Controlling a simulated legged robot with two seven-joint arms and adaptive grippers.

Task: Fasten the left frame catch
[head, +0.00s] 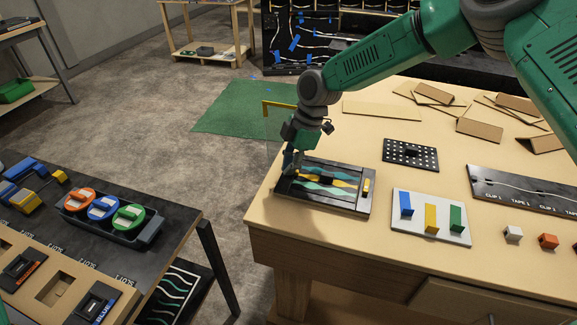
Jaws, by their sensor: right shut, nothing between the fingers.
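A dark rectangular frame (345,207) lies on the wooden table at its left side. Wavy teal and yellow strips show inside it. A yellow catch (366,187) sits on the frame's right end. My right gripper (290,165) reaches down over the frame's left end, with its fingers shut and nothing between them. The gripper covers that end, so the left catch is hidden and I cannot tell its position. Whether the fingers touch the frame is too small to tell. My left gripper is not in view.
A pale board with blue, yellow and green blocks (431,225) lies right of the frame. A black perforated plate (411,155) lies behind it. Cardboard pieces (480,130) lie at the back right. A dark bench (170,225) with coloured reels stands at left, across a gap.

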